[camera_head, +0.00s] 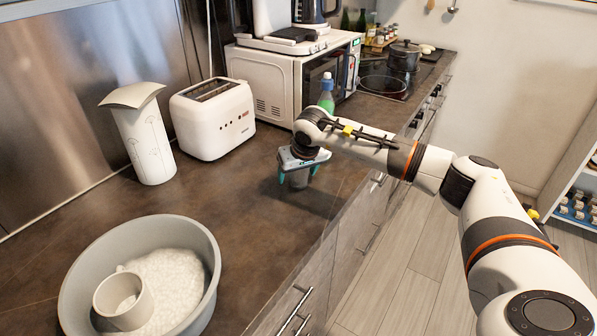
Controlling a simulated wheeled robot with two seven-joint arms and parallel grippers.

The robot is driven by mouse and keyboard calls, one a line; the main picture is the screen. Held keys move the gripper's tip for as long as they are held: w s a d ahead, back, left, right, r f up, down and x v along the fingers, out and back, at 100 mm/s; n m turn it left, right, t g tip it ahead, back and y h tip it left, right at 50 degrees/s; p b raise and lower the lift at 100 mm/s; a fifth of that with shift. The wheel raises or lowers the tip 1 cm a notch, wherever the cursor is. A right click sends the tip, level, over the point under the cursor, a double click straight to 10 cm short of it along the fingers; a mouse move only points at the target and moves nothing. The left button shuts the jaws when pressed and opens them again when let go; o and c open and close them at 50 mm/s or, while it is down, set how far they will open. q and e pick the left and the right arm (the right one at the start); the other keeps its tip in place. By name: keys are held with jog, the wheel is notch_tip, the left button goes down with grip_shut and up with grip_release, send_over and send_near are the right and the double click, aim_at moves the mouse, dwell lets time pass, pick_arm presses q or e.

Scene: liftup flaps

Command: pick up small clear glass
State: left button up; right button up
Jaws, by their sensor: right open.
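A small clear glass (299,181) stands on the dark countertop near its front edge, looking grey and partly hidden. My right gripper (298,172) is over the glass from above, with its teal fingertips apart, one on each side of it. I cannot tell whether the fingers touch the glass. My left gripper is not in view.
A white toaster (212,120) and a white paper-towel-like cylinder (147,145) stand at the back left. A grey basin (206,240) with foam and a cup (123,301) is at the front left. A green bottle (326,95) and a microwave (270,85) stand behind my gripper.

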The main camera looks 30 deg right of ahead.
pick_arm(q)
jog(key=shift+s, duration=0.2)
pick_arm(e)
jog(key=shift+c, duration=0.2)
